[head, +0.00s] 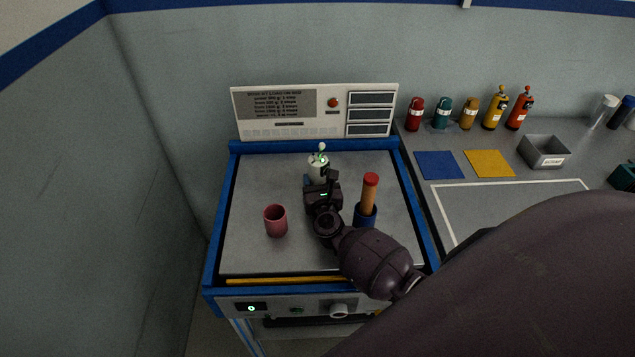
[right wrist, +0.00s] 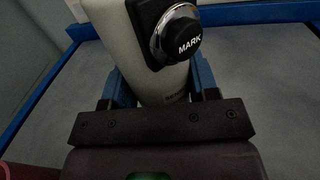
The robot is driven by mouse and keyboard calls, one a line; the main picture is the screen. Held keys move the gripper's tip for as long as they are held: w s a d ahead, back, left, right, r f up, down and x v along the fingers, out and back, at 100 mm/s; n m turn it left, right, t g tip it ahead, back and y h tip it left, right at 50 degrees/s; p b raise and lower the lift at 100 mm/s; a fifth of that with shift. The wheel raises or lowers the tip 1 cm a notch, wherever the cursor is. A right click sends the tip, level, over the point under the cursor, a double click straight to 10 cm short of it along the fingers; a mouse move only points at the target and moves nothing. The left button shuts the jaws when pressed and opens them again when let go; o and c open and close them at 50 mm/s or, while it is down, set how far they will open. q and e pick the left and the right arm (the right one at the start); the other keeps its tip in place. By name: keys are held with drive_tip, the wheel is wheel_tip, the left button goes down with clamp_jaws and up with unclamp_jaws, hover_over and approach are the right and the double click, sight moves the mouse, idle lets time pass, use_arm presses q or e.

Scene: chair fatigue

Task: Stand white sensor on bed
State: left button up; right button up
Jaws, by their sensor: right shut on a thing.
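The white sensor (head: 318,168) is a pale cylinder with a small green light and a knob on top, upright over the far middle of the bed. The bed (head: 250,200) is a grey plate in a blue frame. My right gripper (head: 320,181) is shut on the sensor from the near side. In the right wrist view, its blue fingers flank the white body (right wrist: 155,70), which carries a black MARK button (right wrist: 180,32). The sensor's foot is hidden, so I cannot tell whether it touches the bed. My left gripper is not in view.
A pink cup (head: 276,220) stands left on the bed. A control panel (head: 315,112) rises behind. Several bottles, a grey bin (head: 544,152) and blue and yellow squares occupy the right counter.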

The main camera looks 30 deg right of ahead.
drive_tip(key=shift+r, duration=0.15)
drive_tip(key=shift+f, duration=0.3)
drive_tip(key=o, duration=0.9)
drive_tip(key=shift+o, duration=0.5)
drive_tip(key=shift+r, duration=0.1)
